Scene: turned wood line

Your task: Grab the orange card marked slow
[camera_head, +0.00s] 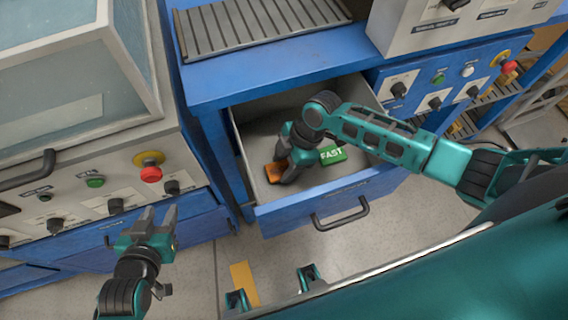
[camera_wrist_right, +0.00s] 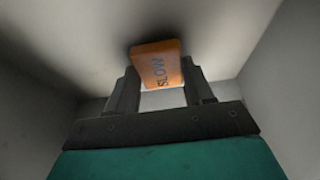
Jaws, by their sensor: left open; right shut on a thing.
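The orange card marked SLOW (camera_wrist_right: 158,66) is between the two fingers of my right gripper (camera_wrist_right: 160,88) in the right wrist view. In the head view the orange card (camera_head: 274,173) shows at the left inside the open drawer, partly covered by the gripper. My right gripper (camera_head: 284,172) reaches down into the drawer and is shut on the card. My left gripper (camera_head: 157,223) is open and empty, outside the drawer, in front of the control panel at the left.
A green card marked FAST (camera_head: 332,154) lies in the drawer (camera_head: 330,204), right of my right gripper. The blue workbench (camera_head: 275,72) overhangs the drawer's back. Panels with red stop buttons (camera_head: 151,174) stand on both sides.

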